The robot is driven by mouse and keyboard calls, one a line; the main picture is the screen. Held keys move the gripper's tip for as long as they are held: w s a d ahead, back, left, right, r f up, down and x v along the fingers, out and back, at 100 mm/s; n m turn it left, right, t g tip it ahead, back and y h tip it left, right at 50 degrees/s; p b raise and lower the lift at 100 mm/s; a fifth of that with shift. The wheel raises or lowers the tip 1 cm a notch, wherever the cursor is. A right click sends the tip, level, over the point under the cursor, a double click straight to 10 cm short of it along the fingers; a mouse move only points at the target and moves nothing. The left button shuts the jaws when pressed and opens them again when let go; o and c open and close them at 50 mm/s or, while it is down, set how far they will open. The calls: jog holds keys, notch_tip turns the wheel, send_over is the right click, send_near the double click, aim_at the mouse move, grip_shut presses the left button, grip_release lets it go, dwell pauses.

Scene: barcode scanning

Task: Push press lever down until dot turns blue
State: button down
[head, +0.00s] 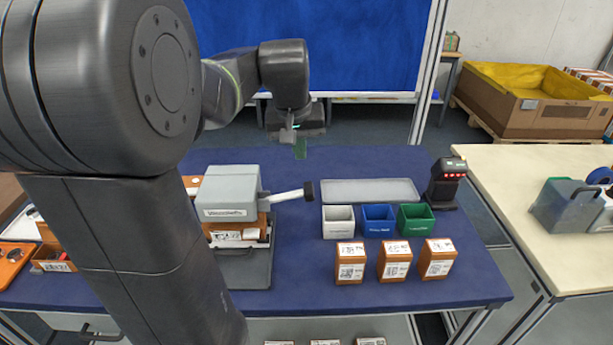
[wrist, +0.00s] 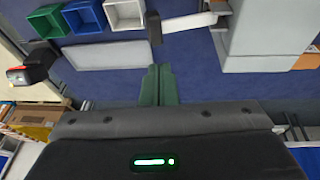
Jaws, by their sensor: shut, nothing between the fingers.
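The press (head: 230,195) is a grey box-shaped machine on the blue table, left of centre in the head view. Its lever (head: 288,195) is a light bar with a black knob, sticking out to the right and slightly raised. In the wrist view the lever (wrist: 187,22) and its black knob (wrist: 154,27) are at the top, beside the press body (wrist: 268,35). My gripper (head: 300,150) is shut and empty, with green fingers, above the far part of the table. Its fingers (wrist: 158,85) point towards the knob but are apart from it. I cannot make out a dot.
White, blue and green bins (head: 378,219) stand right of the lever, with several labelled orange-brown boxes (head: 395,262) in front. A grey tray (head: 370,191) lies behind the bins. A scanner with red lights (head: 447,183) stands at the right. Blue table behind the lever is clear.

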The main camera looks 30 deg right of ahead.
aim_at(308, 186)
jog(key=x, duration=0.5)
jog(key=s+x, duration=0.1)
jog(key=x, duration=0.1)
jog(key=shift+w+d+f+p, duration=0.1)
jog(key=shift+w+f+p, duration=0.05)
jog(key=shift+f+p, duration=0.25)
jog(key=shift+d+f, duration=0.15)
jog(key=shift+f, duration=0.5)
